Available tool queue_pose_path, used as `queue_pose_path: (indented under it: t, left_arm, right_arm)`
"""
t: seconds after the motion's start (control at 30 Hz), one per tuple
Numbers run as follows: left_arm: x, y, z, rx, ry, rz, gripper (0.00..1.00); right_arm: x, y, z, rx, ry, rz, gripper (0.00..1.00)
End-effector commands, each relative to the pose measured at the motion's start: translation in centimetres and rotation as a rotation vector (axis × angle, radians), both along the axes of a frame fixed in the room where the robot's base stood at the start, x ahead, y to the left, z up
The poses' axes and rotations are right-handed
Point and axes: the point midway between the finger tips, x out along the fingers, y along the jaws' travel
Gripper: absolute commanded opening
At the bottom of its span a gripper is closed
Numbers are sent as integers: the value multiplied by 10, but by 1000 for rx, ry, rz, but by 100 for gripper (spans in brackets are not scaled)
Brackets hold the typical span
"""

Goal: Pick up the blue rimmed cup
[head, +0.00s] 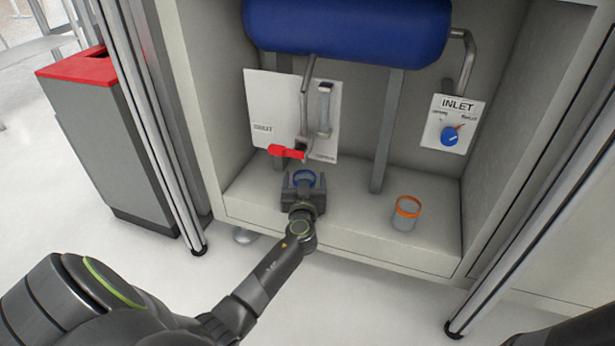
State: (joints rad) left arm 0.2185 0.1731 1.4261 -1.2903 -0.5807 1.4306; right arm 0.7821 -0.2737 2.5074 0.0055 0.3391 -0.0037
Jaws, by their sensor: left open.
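The blue rimmed cup (305,177) stands on the cabinet floor, below the red valve handle. My left gripper (304,186) is at the cup from the front, with its open jaws to either side of it. I cannot tell whether the fingers touch the cup. My right gripper is not in view.
An orange rimmed cup (406,213) stands to the right on the cabinet floor (350,222). A red valve handle (286,152) and pipe hang close above the blue rimmed cup. A metal post (386,130) stands behind. A blue tank (345,30) is overhead.

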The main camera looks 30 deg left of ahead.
Motion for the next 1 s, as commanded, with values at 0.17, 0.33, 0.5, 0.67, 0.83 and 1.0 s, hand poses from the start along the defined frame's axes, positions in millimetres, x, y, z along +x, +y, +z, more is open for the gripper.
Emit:
queue_pose_path:
  t: [0.17, 0.33, 0.5, 0.67, 0.83, 1.0]
  left_arm:
    - [-1, 0, -1, -1, 2, 2, 77]
    - [-1, 0, -1, -1, 1, 2, 72]
    - [-1, 0, -1, -1, 1, 2, 49]
    - [-1, 0, 0, -1, 1, 2, 29]
    - [-1, 0, 0, 0, 0, 2, 25]
    - [0, 0, 3, 1, -1, 1, 25]
  right_arm:
    - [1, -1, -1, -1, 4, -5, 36]
    - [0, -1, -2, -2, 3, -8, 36]
    - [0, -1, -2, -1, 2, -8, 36]
    - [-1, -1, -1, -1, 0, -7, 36]
    - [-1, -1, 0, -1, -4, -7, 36]
    - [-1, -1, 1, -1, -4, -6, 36]
